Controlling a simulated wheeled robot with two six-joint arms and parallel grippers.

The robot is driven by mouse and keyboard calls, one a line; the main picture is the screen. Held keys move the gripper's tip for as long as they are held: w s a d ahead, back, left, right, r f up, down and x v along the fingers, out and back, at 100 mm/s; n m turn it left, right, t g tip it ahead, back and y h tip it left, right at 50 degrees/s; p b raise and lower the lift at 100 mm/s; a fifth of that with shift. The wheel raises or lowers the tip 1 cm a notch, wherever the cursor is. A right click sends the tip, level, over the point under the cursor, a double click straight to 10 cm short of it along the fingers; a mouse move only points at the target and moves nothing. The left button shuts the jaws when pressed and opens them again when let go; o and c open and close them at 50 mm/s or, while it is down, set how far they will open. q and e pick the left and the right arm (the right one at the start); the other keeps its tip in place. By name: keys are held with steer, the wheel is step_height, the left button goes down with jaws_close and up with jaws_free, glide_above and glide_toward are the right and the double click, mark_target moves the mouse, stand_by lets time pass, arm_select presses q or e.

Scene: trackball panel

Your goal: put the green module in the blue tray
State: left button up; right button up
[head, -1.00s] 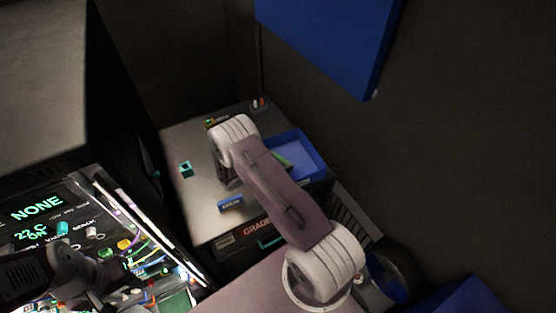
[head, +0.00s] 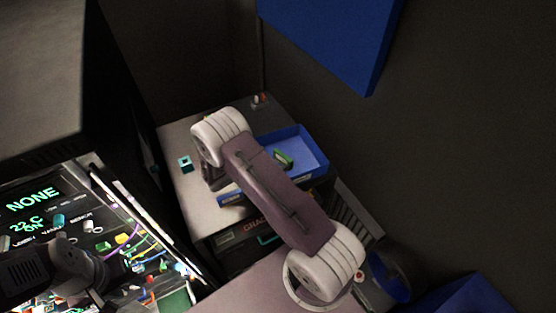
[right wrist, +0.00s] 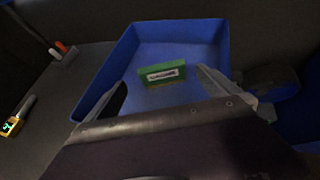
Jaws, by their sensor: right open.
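The blue tray (head: 312,143) stands on the grey bench top, partly hidden by my right arm in the head view. The green module (head: 284,158) is within the tray's outline. In the right wrist view, the green module (right wrist: 150,84) with its white label appears upright on its edge inside the blue tray (right wrist: 96,88). My right gripper (right wrist: 163,79) is open, its fingertips to either side of the module with gaps visible. In the head view the arm hides this gripper. My left gripper (head: 85,268) is dark, at the lower left over the lit panel; its jaws are unclear.
A teal block (head: 185,164) lies on the bench left of the arm. A blue piece with a pale label (head: 232,198) shows beside the arm. A yellow device (right wrist: 14,124) lies left of the tray. A dark cabinet (head: 110,120) stands at left.

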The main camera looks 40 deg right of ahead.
steer(key=s+a+r+m+g+y+b, duration=0.1)
steer(key=s+a+r+m+y, duration=0.2)
steer(key=s+a+m+y, duration=0.45)
steer(key=s+a+r+m+y+b, duration=0.1)
steer(key=s+a+r+m+y, duration=0.35)
steer(key=s+a+m, duration=0.55)
step_height(320, 180, down, 11)
steer(key=d+m+b, duration=0.1)
steer(key=m+b, duration=0.2)
steer(key=b, duration=0.6)
steer(key=shift+d+b, duration=0.3)
steer(key=shift+b, duration=0.05)
